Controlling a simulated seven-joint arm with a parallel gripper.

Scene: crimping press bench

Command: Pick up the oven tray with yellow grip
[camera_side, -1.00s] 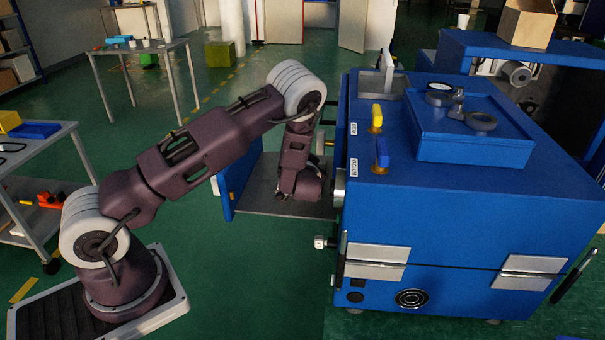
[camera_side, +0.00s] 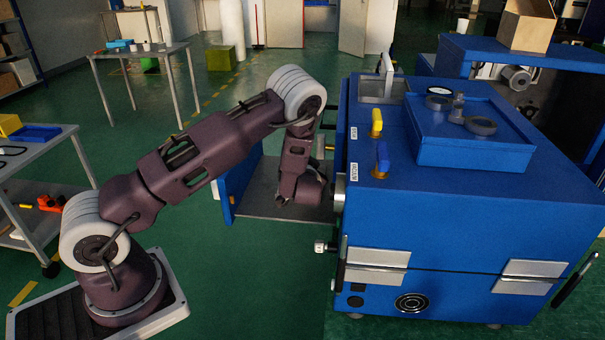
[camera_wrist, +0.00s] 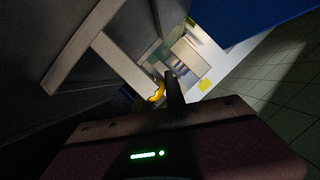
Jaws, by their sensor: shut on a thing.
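The yellow grip (camera_wrist: 157,93) shows in the wrist view as a small curved piece beside the dark finger of my gripper (camera_wrist: 167,88). My gripper is shut on it. The rest of the tray cannot be told clearly from the pale bars and panels beyond the finger. In the side view my wrist (camera_side: 302,188) is low at the left side of the blue machine (camera_side: 450,220), above a grey shelf. My fingertips, the grip and the tray are hidden there.
A blue upright panel (camera_side: 240,188) stands left of my wrist, and the machine's wall is close on the right. A yellow lever (camera_side: 376,120) and a blue lever (camera_side: 382,158) stand on top. The green floor in front is clear.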

